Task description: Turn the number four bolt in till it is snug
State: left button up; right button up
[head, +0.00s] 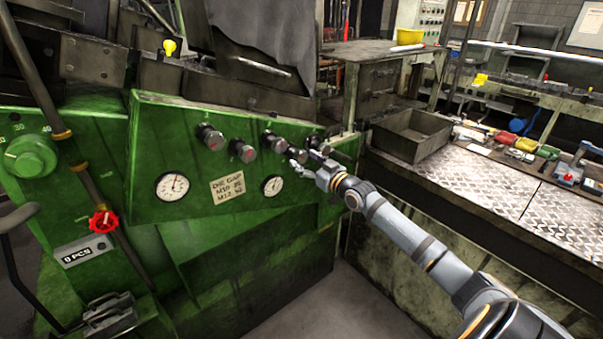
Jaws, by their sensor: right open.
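Several dark round bolt heads with metal rims stick out in a row from the green machine panel (150,135). My left gripper is not in view.
Two white gauges, a left gauge (172,186) and a right gauge (272,185), flank a paper note (228,188) below the bolts. A red handwheel (103,221) and bar are at left. An empty metal tray (412,137) stands on the right bench (480,180).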

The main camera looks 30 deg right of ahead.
jog(key=shift+w+a+b, duration=0.1)
jog(key=shift+w+b, duration=0.25)
jog(key=shift+w, duration=0.9)
jog(key=c, duration=1.2)
jog(key=shift+o, duration=0.2)
jog(key=shift+m, duration=0.3)
jog(key=m+p, duration=0.1)
jog(key=m, duration=0.3)
jog(key=shift+m, duration=0.3)
jog(key=shift+a+m+p, duration=0.1)
jog(key=shift+m+p, duration=0.65)
jog(key=shift+m, duration=1.55)
